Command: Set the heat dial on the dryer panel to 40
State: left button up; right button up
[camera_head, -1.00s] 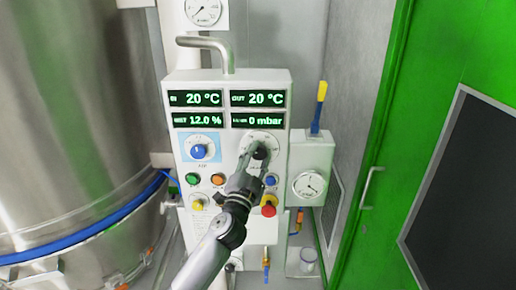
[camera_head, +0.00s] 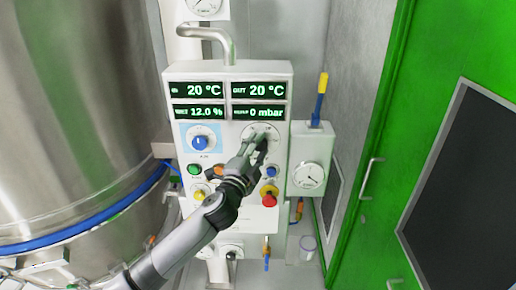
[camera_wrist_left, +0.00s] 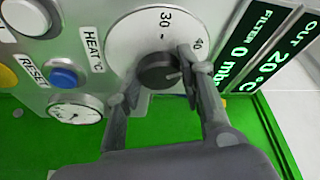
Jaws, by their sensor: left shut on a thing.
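The heat dial has a round white plate (camera_head: 262,130) on the right of the dryer panel (camera_head: 222,159), below the displays. My left gripper (camera_head: 258,147) is at the dial and hides most of its knob. In the left wrist view the dark knob (camera_wrist_left: 156,72) sits between the two fingers of my left gripper (camera_wrist_left: 158,76), which is shut on it. The plate (camera_wrist_left: 128,39) shows 30 at the top and 40 by the right fingertip. A pale mark on the knob faces the right finger; its exact reading is unclear. My right gripper is not in view.
A second dial with a blue knob (camera_head: 200,142) is to the left. Green, orange and blue buttons and a red emergency button (camera_head: 269,198) sit below. A gauge box (camera_head: 310,160) is at the right. A steel vessel (camera_head: 70,110) and green door (camera_head: 440,60) flank the panel.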

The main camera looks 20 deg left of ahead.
pick_arm(q)
jog(key=o, duration=1.1)
jog(key=shift+o, duration=0.2)
jog(key=s+a+f, duration=0.1)
jog(key=s, duration=1.1)
jog(key=shift+f, duration=0.35)
